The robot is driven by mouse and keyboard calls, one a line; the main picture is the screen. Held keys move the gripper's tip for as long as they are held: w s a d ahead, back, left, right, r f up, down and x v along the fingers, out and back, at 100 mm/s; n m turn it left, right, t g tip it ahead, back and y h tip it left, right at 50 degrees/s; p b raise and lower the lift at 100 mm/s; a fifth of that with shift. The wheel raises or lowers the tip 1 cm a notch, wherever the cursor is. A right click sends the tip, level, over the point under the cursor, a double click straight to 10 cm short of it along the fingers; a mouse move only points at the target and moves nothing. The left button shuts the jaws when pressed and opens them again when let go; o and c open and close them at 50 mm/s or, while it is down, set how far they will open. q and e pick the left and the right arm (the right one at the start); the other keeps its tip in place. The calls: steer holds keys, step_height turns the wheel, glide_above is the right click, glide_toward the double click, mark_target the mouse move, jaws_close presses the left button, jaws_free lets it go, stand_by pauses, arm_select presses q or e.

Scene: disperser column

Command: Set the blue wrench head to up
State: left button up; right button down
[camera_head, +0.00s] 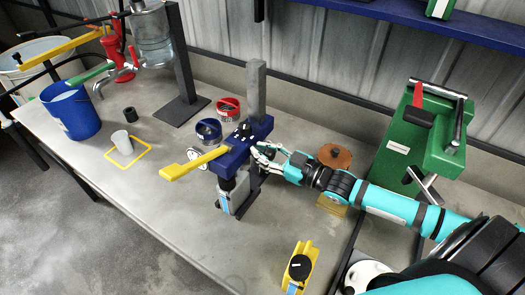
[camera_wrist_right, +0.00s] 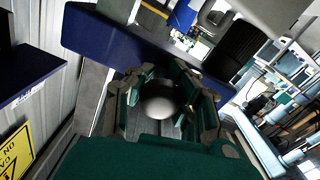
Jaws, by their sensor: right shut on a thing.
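The blue head (camera_head: 258,132) is mounted on an upright grey post (camera_head: 256,90), with a yellow handle (camera_head: 190,166) sticking out to the left. A dark spindle and a pale block with a blue panel (camera_head: 233,198) are below it. My right gripper (camera_head: 266,153) is at the right side of the head. In the right wrist view, its fingers are shut around a round grey knob (camera_wrist_right: 160,100), just under the blue head (camera_wrist_right: 140,45). The knob is hidden by the fingers in the head view. My left gripper is not in view.
Red and blue round tins (camera_head: 208,130) stand behind the head. A blue bucket (camera_head: 73,112) and a grey cup (camera_head: 122,142) are at the left. A green machine (camera_head: 400,145) and a copper-coloured pot (camera_head: 335,157) are at the right. A yellow tool (camera_head: 301,264) stands near the front edge.

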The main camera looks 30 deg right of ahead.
mark_target(262, 150)
step_height(262, 150, up, 10)
steer(key=p, duration=0.8)
steer(key=shift+f, duration=0.15)
steer(key=c, duration=1.4)
jaws_free()
steer(key=o, duration=0.4)
steer(key=shift+f, duration=0.1)
steer(key=shift+o, duration=0.2)
steer(key=shift+s, duration=0.1)
steer(key=v, duration=1.2)
